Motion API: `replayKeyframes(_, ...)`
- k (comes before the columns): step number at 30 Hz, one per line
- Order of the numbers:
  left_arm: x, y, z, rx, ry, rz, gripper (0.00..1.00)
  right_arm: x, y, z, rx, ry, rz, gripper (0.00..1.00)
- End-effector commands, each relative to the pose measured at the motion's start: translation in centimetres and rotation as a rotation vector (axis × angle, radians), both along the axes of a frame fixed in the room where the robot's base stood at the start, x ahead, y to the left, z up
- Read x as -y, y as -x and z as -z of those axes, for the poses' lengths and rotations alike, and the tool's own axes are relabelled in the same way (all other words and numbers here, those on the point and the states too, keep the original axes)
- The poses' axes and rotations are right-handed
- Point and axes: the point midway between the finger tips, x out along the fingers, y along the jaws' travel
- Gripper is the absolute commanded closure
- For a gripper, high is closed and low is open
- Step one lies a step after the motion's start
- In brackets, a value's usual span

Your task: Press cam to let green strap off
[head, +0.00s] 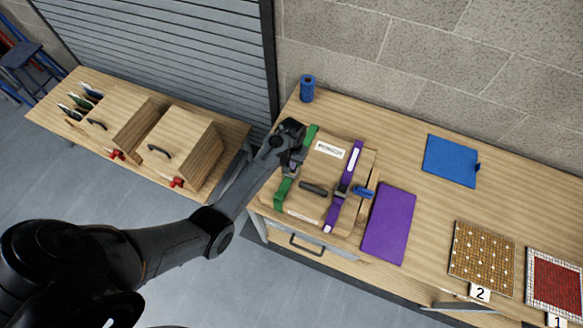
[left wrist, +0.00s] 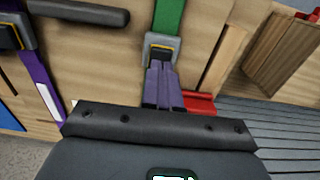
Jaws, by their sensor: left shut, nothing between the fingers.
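A wooden case (head: 328,165) stands on the bench with a green strap (head: 283,192) and a purple strap (head: 354,155) across it. My left gripper (head: 296,160) is over the middle of the green strap and hides its buckle in the head view. In the left wrist view, the green strap (left wrist: 170,14) runs into a grey cam buckle (left wrist: 162,44) with a yellow edge. My left gripper's fingers (left wrist: 163,85) are shut and empty, with their tips at the buckle. I cannot tell if they touch it. My right gripper is out of view.
A dark handle (head: 313,188) lies between the straps. Mosaic panels (head: 482,258) lie farther right.

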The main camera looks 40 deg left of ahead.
Motion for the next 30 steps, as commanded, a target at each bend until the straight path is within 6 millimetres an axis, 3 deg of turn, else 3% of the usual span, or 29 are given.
replayKeyframes(30, 0.0, 0.0, 1.4, 0.000, 0.000, 0.000, 1.00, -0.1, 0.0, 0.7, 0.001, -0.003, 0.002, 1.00)
